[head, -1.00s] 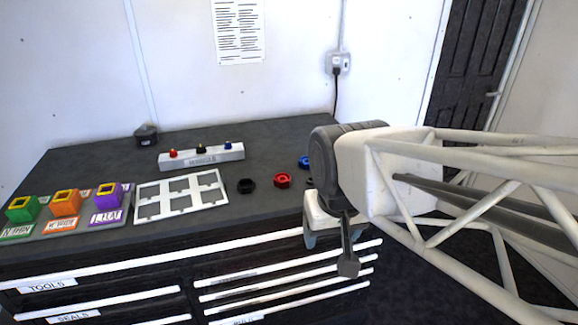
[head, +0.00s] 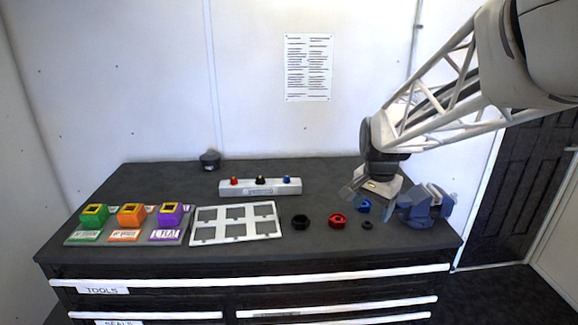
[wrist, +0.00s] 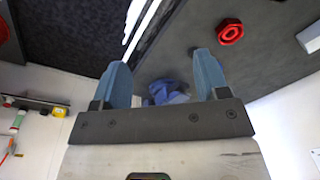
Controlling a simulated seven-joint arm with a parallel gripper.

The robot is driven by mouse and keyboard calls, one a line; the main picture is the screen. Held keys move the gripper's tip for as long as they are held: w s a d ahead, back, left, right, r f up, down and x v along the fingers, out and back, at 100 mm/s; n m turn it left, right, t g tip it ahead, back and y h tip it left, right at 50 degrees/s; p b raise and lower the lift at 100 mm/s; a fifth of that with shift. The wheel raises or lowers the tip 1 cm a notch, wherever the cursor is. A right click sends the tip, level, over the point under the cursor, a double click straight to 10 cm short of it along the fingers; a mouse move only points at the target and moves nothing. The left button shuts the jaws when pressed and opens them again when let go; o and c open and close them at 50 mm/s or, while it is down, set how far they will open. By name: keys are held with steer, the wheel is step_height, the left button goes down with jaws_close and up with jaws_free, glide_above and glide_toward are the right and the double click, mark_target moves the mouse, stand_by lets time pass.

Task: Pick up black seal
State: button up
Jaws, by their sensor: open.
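Two dark pieces could be the black seal, and I cannot tell which. A small black ring (head: 367,225) lies on the dark bench top, right of the red hex piece. A larger black hex ring (head: 300,222) lies left of the red one. My gripper (head: 372,203) is open and empty above the bench's right part, near the blue ring and the vise. No black piece is clear in the wrist view.
A red hex ring (head: 337,220), also in the wrist view (wrist: 230,32), and a blue ring (head: 363,206) lie nearby. A blue-grey vise (head: 425,207) stands at right. A white frame (head: 235,239), a knobbed white block (head: 260,187) and coloured blocks (head: 131,216) stand left.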

mark_target(369, 223)
steer(key=w+d+f+m, duration=0.2)
steer(key=w+f, duration=0.1)
steer(key=w, duration=0.2)
steer(key=w+d+f+m, duration=0.2)
steer(key=w+f, duration=0.1)
steer(key=w, duration=0.3)
steer(key=w+d+f+m+g, duration=0.1)
steer(key=w+d+f+m, duration=0.1)
steer(key=w, duration=0.3)
steer(key=shift+w+d+f, duration=0.2)
steer(key=shift+f, duration=0.25)
steer(key=shift+w+d+f, duration=0.15)
steer(key=shift+f, duration=0.3)
steer(key=shift+f, duration=1.3)
steer(key=shift+d+f, duration=0.1)
steer(key=shift+f, duration=2.5)
steer(key=c, duration=1)
